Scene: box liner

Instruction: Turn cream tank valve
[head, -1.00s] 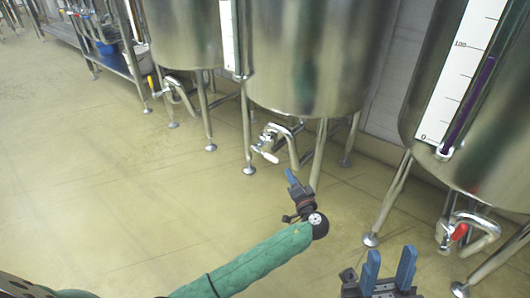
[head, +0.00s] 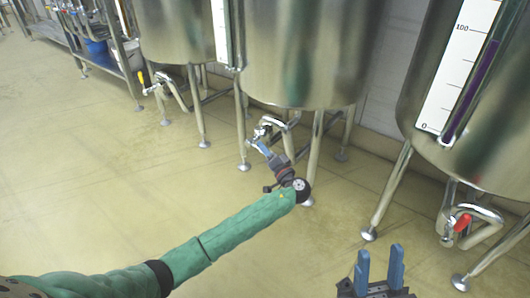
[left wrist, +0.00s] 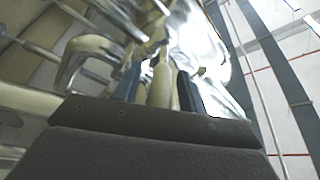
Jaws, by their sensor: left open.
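The middle steel tank (head: 300,60) has a bent outlet pipe with a valve (head: 266,128) under it. My left gripper (head: 260,147) is at this valve, its blue fingers covering most of the handle in the head view. In the left wrist view, the cream handle (left wrist: 162,75) lies between the two blue fingers of the open left gripper (left wrist: 160,92). I cannot tell whether a finger touches it. My right gripper (head: 379,272) is open and empty at the bottom of the head view, well away from the valves.
A right tank (head: 475,140) has a valve with a red handle (head: 462,223). A left tank (head: 175,35) has a valve with a yellow handle (head: 140,77). Tank legs (head: 313,160) stand close to my left gripper. The floor (head: 100,180) on the left is clear.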

